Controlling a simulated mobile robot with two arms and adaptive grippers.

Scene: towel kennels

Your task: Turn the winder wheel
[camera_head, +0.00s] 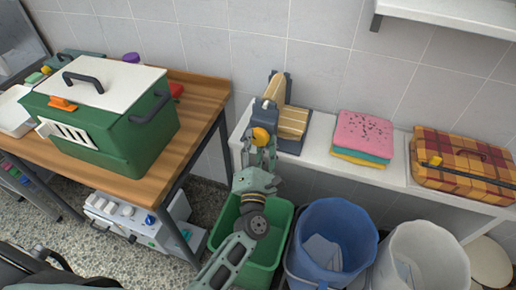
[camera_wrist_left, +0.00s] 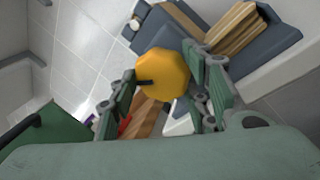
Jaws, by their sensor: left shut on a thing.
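The winder (camera_head: 292,118) stands on the white shelf against the tiled wall, with a dark base and a tan wound roll. Its yellow-orange wheel (camera_head: 260,136) faces me on the left side of the winder. My left gripper (camera_head: 262,146) reaches up to the wheel from below. In the left wrist view the wheel (camera_wrist_left: 163,75) sits between the two green fingers of the left gripper (camera_wrist_left: 165,92), which are shut on it. The winder's roll (camera_wrist_left: 232,30) shows behind it. My right gripper is not in view.
A green pet carrier (camera_head: 150,130) stands on the wooden table (camera_head: 205,92) at left. Folded towels (camera_head: 362,136) and a plaid case (camera_head: 460,170) sit on the white shelf (camera_head: 318,150). Green (camera_head: 282,222), blue (camera_head: 362,225) and white (camera_head: 440,245) bins stand below.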

